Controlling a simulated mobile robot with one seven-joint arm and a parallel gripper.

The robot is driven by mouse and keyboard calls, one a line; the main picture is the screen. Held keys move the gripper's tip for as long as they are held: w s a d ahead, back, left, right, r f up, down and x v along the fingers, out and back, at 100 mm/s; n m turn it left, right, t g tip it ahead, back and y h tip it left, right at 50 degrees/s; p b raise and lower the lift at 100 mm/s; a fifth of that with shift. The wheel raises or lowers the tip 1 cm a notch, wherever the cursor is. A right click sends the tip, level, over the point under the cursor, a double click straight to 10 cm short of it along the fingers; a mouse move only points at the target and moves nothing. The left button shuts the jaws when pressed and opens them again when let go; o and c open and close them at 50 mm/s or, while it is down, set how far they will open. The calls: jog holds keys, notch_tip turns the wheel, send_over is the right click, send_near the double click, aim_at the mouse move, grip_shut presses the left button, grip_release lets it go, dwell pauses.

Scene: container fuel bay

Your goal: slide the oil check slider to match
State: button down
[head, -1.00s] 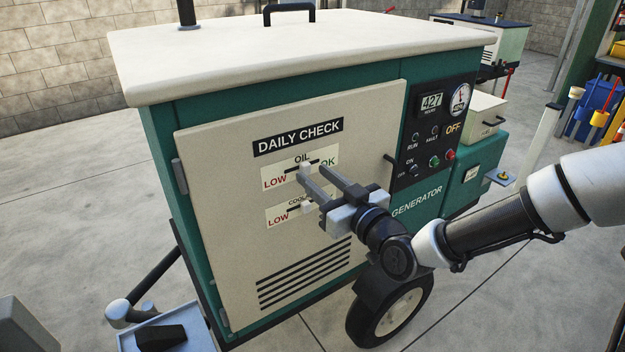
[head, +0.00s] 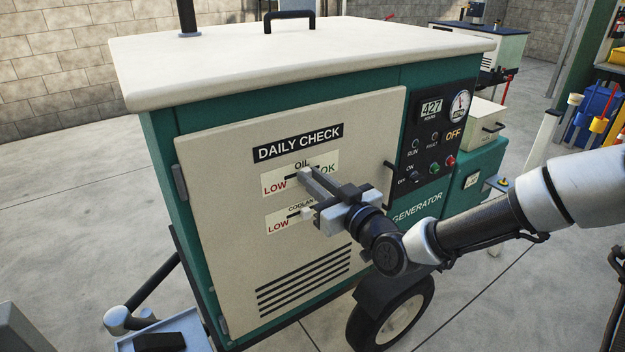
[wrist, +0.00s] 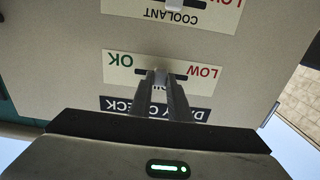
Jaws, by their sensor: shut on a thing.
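The oil check slider is a small white knob (wrist: 160,74) in a dark slot on the OIL label (head: 277,183), which reads LOW at left and OK at right. My gripper (head: 308,173) is shut on this knob, and its fingers partly hide it in the head view. In the wrist view, which is upside down, my gripper (wrist: 161,78) has its fingertips on either side of the knob, near the middle of the slot. The COOLANT slider knob (head: 307,213) sits just below, and my gripper is apart from it.
Both labels are on the cream DAILY CHECK door (head: 230,240) of the green generator. A black door handle (head: 389,180) and a dark control panel (head: 425,150) are to the right. A wheel (head: 395,312) stands below my arm. Open floor lies at left.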

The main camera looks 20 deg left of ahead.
aim_at(317, 166)
jog(key=shift+w+d, duration=1.2)
jog(key=shift+w, duration=0.2)
jog(key=c, duration=1.6)
grip_release()
jog(key=shift+d, duration=0.1)
jog(key=shift+c, duration=0.2)
jog(key=p+v, duration=1.3)
jog(key=v, duration=0.4)
jog(key=shift+s+p, duration=0.2)
jog(key=shift+p, duration=0.15)
